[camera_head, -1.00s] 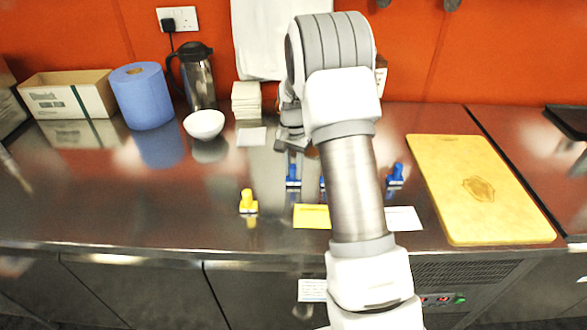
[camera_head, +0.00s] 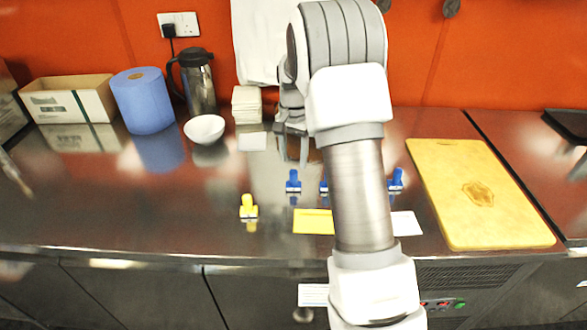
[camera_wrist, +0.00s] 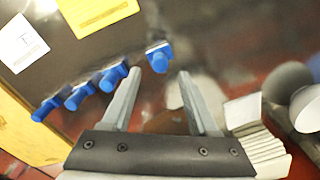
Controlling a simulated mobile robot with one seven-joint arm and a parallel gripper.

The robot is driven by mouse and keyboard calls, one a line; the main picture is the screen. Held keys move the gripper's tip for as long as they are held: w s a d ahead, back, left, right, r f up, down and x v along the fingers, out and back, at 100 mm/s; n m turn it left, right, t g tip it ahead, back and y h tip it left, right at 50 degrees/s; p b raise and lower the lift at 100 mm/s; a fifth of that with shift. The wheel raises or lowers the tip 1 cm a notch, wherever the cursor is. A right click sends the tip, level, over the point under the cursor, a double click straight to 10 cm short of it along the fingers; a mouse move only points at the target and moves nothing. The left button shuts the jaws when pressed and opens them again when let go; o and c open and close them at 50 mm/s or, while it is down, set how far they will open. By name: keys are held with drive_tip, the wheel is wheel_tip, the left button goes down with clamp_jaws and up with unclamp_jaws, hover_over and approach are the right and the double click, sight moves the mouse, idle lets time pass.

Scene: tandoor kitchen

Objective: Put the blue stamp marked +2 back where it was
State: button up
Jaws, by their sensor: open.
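Several blue stamps stand in a row on the steel counter. In the head view I see a left one (camera_head: 293,182), one partly behind my arm (camera_head: 323,186) and a right one (camera_head: 396,181). The wrist view shows the row too, with the end stamp (camera_wrist: 159,57) just beyond the gap between my fingertips. No +2 marking can be read. My gripper (camera_head: 293,157) is open and empty, behind and apart from the left blue stamp; its two fingers also show in the wrist view (camera_wrist: 159,74). A yellow stamp (camera_head: 248,207) stands to the left.
A yellow card (camera_head: 313,222) and a white card (camera_head: 405,223) lie in front of the row. A cutting board (camera_head: 475,190) is at right. A white bowl (camera_head: 204,129), napkin stack (camera_head: 246,104), flask (camera_head: 197,80) and blue roll (camera_head: 143,100) stand behind left. The left front counter is clear.

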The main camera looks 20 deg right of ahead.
sight(293, 172)
drive_tip(key=s+a+r+n+t, duration=0.1)
drive_tip(key=s+a+r+n, duration=0.15)
drive_tip(key=s+r, duration=0.5)
drive_tip(key=s+a+r+n+t, duration=0.2)
drive_tip(key=s+a+r, duration=0.25)
drive_tip(key=r, duration=0.55)
drive_tip(key=s+a+n+t, duration=0.2)
drive_tip(key=s+a+n, duration=0.2)
drive_tip(key=s, duration=1.4)
drive_tip(key=shift+f+n+t, duration=0.15)
drive_tip(key=shift+n+t, duration=0.15)
drive_tip(key=shift+n, duration=0.45)
drive_tip(key=shift+s, duration=0.1)
drive_tip(key=shift+c, duration=0.8)
